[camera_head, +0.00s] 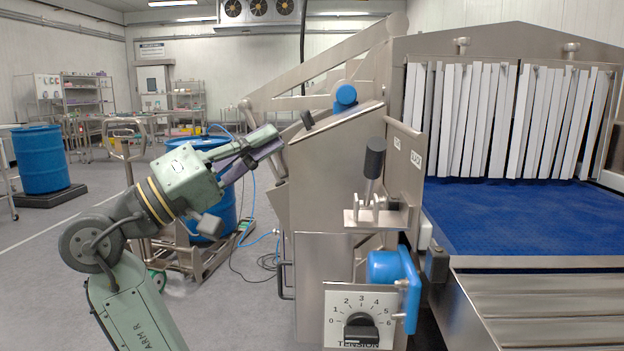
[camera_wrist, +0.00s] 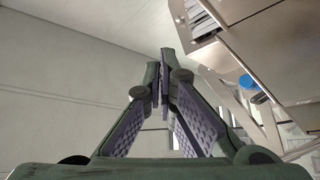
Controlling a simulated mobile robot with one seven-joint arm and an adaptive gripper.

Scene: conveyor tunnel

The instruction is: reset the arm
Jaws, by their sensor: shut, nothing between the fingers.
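My arm is green and reaches up from the lower left of the head view. My gripper (camera_head: 279,140) points up and to the right, with its fingertips close to the steel side housing (camera_head: 335,165) of the conveyor tunnel in the picture. I cannot tell whether they touch it. In the wrist view my gripper (camera_wrist: 163,60) has its two purple-padded fingers meeting at the tips. It is shut and nothing shows between the fingers.
A black-knobbed lever (camera_head: 374,160), a blue knob (camera_head: 345,95) and a tension dial (camera_head: 361,325) are on the housing. A blue belt (camera_head: 520,212) runs under white strip curtains (camera_head: 500,120). A blue drum (camera_head: 212,215) stands behind my arm. Open floor lies left.

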